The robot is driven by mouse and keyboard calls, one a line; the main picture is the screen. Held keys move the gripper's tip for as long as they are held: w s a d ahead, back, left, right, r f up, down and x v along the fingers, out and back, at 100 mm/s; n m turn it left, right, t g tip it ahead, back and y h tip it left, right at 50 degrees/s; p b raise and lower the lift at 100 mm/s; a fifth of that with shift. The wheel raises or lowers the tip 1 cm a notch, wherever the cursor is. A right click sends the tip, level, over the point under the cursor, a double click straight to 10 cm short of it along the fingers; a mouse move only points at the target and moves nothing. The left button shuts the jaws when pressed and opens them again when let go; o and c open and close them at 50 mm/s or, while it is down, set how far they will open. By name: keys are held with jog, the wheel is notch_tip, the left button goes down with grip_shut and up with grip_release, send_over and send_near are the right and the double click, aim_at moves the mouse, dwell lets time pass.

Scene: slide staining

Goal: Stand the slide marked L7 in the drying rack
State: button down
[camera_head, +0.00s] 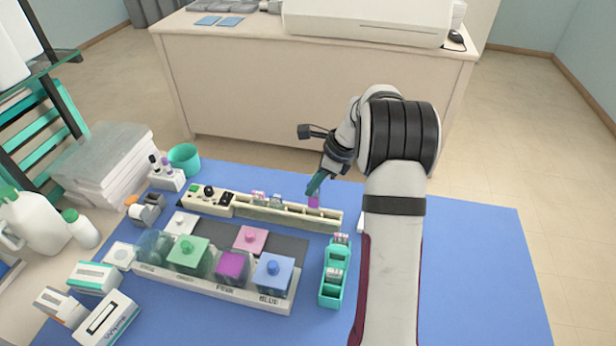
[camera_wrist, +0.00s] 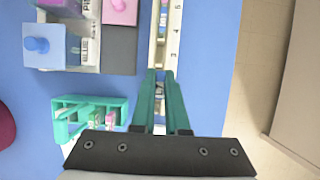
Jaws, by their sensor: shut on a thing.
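My gripper (camera_head: 315,187) reaches down over the right part of a long cream rack (camera_head: 328,220) with numbered positions. Its teal fingers are shut on a slide with a purple part (camera_head: 313,202), which shows just below the fingertips at the rack. I cannot tell how deep the slide sits in it, and no L7 mark is readable. In the wrist view the fingers (camera_wrist: 160,78) are over the numbered strip (camera_wrist: 174,40), and the slide is mostly hidden between them. Other slides (camera_head: 259,198) stand further left in the rack.
A teal holder (camera_head: 334,293) with slides stands right of the staining jars, whose lids are green (camera_head: 188,252), purple (camera_head: 232,264) and blue (camera_head: 273,272). A pink lid (camera_head: 250,239) lies behind them. The blue mat (camera_head: 480,270) is clear at right.

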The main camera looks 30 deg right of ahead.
aim_at(309, 208)
jog(key=shift+f, duration=2.95)
jog(key=shift+f, duration=0.3)
jog(key=c, duration=0.8)
grip_release()
jog(key=shift+c, duration=0.2)
jog(key=v, duration=1.5)
jog(key=shift+s+d+r, duration=0.15)
jog(key=shift+s+r, duration=0.05)
jog(key=shift+r, duration=0.15)
